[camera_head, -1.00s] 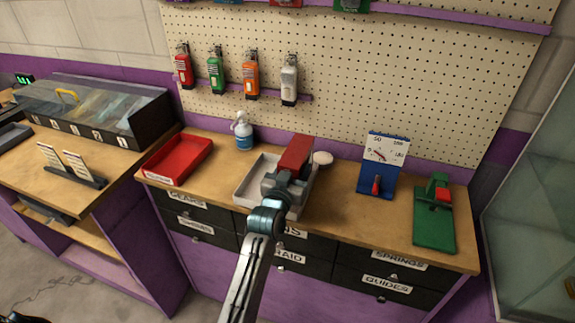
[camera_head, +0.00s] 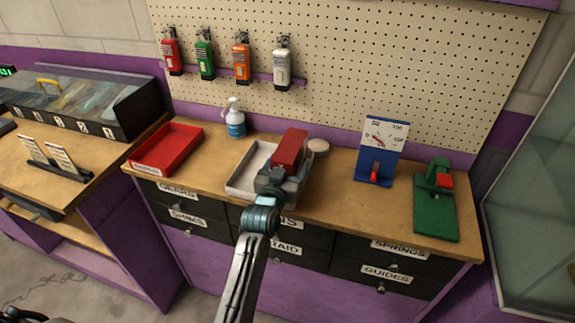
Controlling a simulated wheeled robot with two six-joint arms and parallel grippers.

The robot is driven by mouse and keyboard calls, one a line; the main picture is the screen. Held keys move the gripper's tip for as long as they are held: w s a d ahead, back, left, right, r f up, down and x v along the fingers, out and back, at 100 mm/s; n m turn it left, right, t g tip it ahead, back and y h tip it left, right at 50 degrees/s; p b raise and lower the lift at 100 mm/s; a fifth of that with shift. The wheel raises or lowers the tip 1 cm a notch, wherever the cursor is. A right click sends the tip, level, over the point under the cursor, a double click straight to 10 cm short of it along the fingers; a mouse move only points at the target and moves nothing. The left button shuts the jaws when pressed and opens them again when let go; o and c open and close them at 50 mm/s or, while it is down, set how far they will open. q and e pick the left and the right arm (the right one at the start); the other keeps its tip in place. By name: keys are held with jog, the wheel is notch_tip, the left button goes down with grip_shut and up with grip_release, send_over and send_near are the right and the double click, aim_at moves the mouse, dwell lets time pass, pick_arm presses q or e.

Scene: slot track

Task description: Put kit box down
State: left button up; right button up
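A red box (camera_head: 290,148), likely the kit box, sits at the end of my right arm, over the right part of a light grey tray (camera_head: 239,183) on the workbench. My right gripper (camera_head: 284,172) appears shut on the near end of the red box. Its fingertips are mostly hidden by the wrist. I cannot tell whether the box touches the tray or the bench. My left gripper is not seen; only a small dark piece shows at the bottom left corner.
A red tray (camera_head: 166,149) and a spray bottle (camera_head: 235,122) stand left of the grey tray. A round pale lid (camera_head: 318,146) lies behind. A blue gauge stand (camera_head: 377,162) and a green fixture (camera_head: 434,205) stand right. Bare wood (camera_head: 335,190) lies between.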

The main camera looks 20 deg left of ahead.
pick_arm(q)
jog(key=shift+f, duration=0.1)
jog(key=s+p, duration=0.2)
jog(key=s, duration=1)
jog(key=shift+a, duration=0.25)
